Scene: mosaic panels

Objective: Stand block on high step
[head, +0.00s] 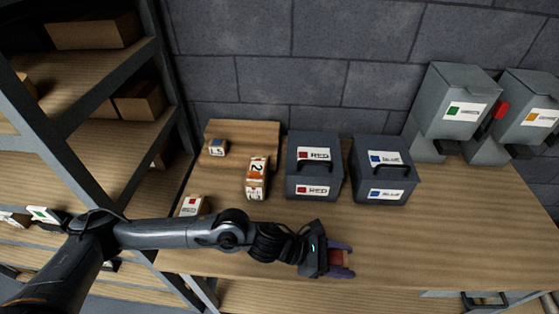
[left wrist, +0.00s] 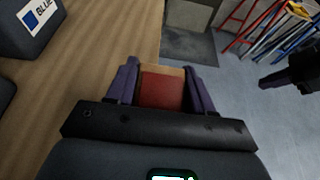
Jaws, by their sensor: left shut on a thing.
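My left gripper (head: 345,262) is above the front of the wooden table (head: 450,240), its purple fingers shut on a red block (head: 337,258). In the left wrist view, the block (left wrist: 162,88) shows a red face and a tan wooden edge between the fingers. A raised wooden step (head: 245,133) stands at the table's back left, away from the gripper. A small block marked 1.5 (head: 218,147) sits on it. An orange and white block marked 2 (head: 257,172) stands nearby at the step's front.
Two dark boxes with handles, labelled RED (head: 313,167) and BLUE (head: 384,172), stand right of the step. A small block labelled RED (head: 191,205) lies at the table's left edge. Grey bins (head: 457,105) stand at the back right. The table's right front is clear.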

